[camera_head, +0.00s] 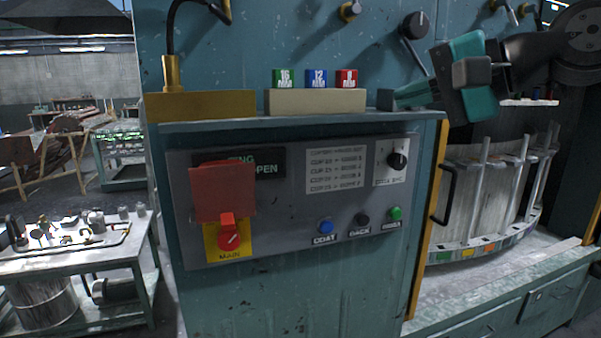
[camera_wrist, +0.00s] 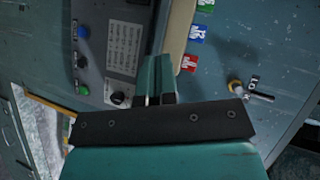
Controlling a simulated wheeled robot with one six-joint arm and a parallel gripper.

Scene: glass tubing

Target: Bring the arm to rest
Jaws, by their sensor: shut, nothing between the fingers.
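My gripper (camera_head: 388,99) is at the upper right of the head view, with its teal and black body sideways and its fingers pointing left. The fingers are shut with nothing between them. The fingertips are close to the right end of a beige block (camera_head: 318,101) holding green, blue and red tags; I cannot tell whether they touch it. In the wrist view my shut fingers (camera_wrist: 158,68) point up the picture, between the control panel (camera_wrist: 110,50) and the tag block (camera_wrist: 182,30).
The teal cabinet carries a grey control panel (camera_head: 300,200) with a red switch (camera_head: 229,232), a raised red cover (camera_head: 222,190) and several buttons. A brass block (camera_head: 200,105) stands at the ledge's left. A dark knob (camera_head: 415,25) and lever are above my gripper. A curved rack (camera_head: 490,195) is at right.

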